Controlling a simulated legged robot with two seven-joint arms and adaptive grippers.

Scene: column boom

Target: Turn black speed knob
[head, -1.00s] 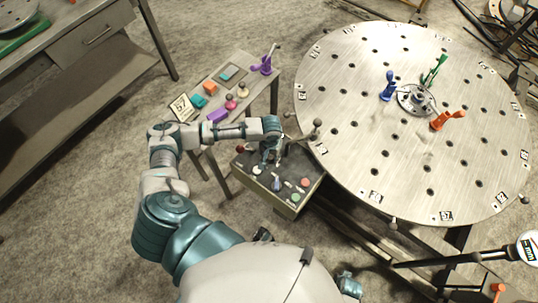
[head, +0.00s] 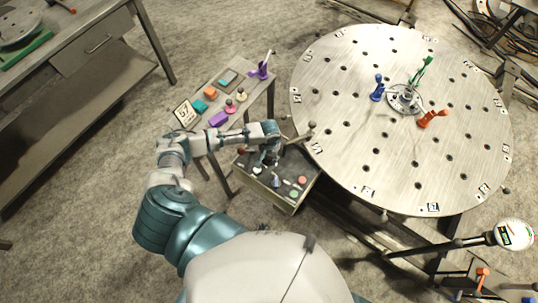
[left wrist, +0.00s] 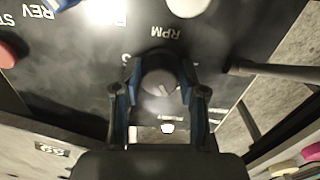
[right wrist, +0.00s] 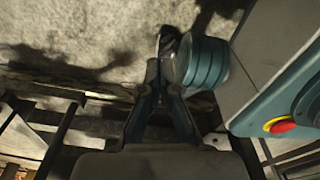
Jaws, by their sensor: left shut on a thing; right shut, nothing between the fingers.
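The black speed knob (left wrist: 157,82) sits on the dark control panel beside the RPM lettering in the left wrist view. My left gripper (left wrist: 158,92) is shut on it, with one finger on each side. In the head view my left gripper (head: 265,157) is over the far-left part of the control box (head: 292,207), where the knob is too small to make out. My right gripper (right wrist: 158,68) shows in the right wrist view, shut and empty, well away from the panel; it is not in the head view.
A large round steel table (head: 340,110) with clamps stands right of the box. A side bench (head: 262,98) with coloured blocks and knobs is behind it. A dark lever rod (left wrist: 255,70) lies close to my left gripper. A red knob (left wrist: 7,55) and white knob (left wrist: 187,5) share the panel.

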